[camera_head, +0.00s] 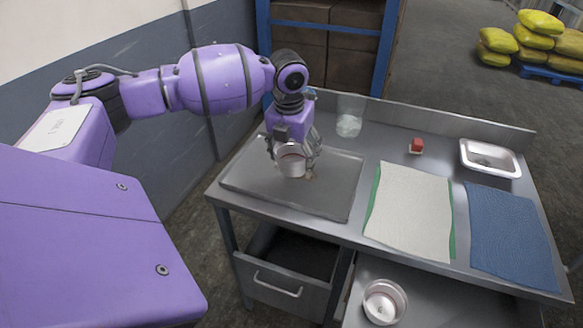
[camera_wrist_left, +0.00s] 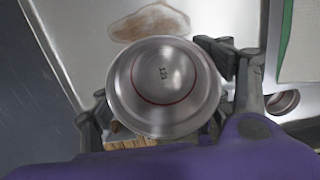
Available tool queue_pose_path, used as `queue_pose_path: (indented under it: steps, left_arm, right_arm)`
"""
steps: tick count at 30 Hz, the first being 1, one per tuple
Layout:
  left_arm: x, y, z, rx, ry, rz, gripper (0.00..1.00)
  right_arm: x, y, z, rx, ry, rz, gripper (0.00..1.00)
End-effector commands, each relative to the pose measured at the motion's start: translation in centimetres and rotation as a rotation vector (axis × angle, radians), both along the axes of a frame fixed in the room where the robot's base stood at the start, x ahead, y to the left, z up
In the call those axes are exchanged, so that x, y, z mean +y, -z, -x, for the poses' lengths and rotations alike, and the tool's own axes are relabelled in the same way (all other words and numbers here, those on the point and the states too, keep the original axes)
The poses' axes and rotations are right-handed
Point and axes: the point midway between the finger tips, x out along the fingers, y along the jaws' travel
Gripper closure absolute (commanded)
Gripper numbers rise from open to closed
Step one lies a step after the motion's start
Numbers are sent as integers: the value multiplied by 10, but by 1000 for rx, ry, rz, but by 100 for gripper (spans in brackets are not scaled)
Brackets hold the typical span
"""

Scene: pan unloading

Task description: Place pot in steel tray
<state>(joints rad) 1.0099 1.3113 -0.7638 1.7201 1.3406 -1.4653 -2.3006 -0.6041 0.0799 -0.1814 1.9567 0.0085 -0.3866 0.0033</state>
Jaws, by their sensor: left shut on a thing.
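A round metal pot (camera_head: 291,162) is held in my left gripper (camera_head: 296,150), which is shut on it. In the left wrist view the pot (camera_wrist_left: 163,88) shows its open mouth and inner bottom, with dark marks and a reddish ring inside. Gripper fingers show on both sides of it. The pot is over a wide, shallow steel tray (camera_head: 335,200) on the left of the counter. I cannot tell whether it touches the tray. The tray (camera_wrist_left: 80,25) shows a brown stain beside the pot in the wrist view. My right gripper is not in view.
On the counter stand a clear container (camera_head: 348,122), a small red item (camera_head: 416,146), a small steel pan (camera_head: 491,158), a pale cloth (camera_head: 408,212) and a blue cloth (camera_head: 512,240). Below are an open drawer (camera_head: 278,285) and another round metal pot (camera_head: 384,302) on a lower surface.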

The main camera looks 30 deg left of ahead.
Motion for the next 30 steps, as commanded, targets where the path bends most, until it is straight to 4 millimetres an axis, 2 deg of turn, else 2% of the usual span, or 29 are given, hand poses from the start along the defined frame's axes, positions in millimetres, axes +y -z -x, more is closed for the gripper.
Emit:
queue_pose_path:
  steps: [1,6,11,18,30]
  left_arm:
    - [4,10,-5,3,-3,2,55]
    - [13,24,-15,-1,-2,1,55]
    - [18,32,-20,0,-2,0,55]
    - [20,63,-21,-1,0,0,55]
    - [19,69,-21,-1,0,1,55]
  right_arm:
    - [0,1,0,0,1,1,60]
    - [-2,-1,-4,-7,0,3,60]
    - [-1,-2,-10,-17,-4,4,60]
    - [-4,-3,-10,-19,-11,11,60]
    - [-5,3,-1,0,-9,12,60]
